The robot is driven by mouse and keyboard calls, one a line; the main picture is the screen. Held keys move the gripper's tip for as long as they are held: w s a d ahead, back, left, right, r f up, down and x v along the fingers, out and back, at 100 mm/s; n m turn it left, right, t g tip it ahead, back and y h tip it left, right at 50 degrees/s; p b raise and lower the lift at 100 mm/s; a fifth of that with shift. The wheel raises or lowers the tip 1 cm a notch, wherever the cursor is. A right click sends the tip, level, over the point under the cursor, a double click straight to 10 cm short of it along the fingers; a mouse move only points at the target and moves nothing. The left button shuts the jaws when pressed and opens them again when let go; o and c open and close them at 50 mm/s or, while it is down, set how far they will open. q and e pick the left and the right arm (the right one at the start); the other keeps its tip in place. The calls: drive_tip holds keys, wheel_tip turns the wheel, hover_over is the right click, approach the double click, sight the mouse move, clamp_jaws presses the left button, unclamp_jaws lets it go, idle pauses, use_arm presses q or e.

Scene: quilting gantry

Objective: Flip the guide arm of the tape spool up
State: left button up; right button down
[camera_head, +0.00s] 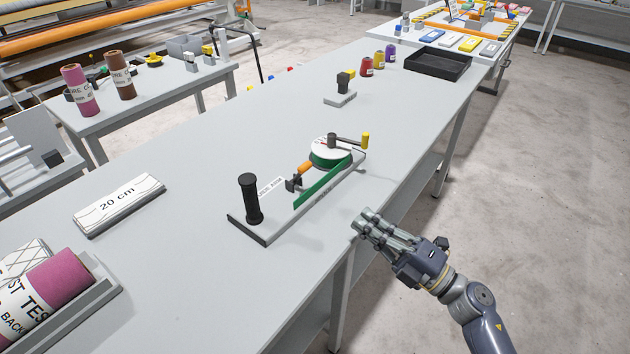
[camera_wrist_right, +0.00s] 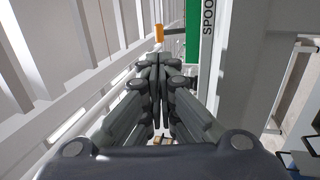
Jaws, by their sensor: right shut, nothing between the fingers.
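The tape spool (camera_head: 330,156), a white-topped disc with green tape, sits on a long grey base (camera_head: 262,233) on the table. A short orange-ended arm (camera_head: 305,167), which looks like the guide arm, lies low at the spool's near left side. Its orange end (camera_wrist_right: 159,33) also shows in the right wrist view, beyond my fingertips. The green tape runs along the base toward a black upright handle (camera_head: 251,198). My right gripper (camera_head: 362,222) is shut and empty at the table's front edge, apart from the base; its fingers (camera_wrist_right: 158,62) fill the wrist view's middle. My left gripper is not in view.
A yellow-knobbed crank (camera_head: 365,141) stands at the spool's far right. A 20 cm block (camera_head: 118,204) and a pink roll (camera_head: 61,281) in a holder lie left. Thread cones (camera_head: 379,61) and a black tray (camera_head: 438,63) are farther back.

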sight(304, 172)
drive_tip(key=shift+a, duration=0.1)
drive_tip(key=p+x, duration=0.2)
drive_tip(key=x, duration=1)
drive_tip(key=shift+w+a+r+p, duration=0.2)
drive_tip(key=shift+w+a+p, duration=0.05)
drive_tip(key=shift+a+p, duration=0.1)
drive_tip(key=shift+w+a, duration=0.35)
drive_tip(key=shift+a, duration=0.05)
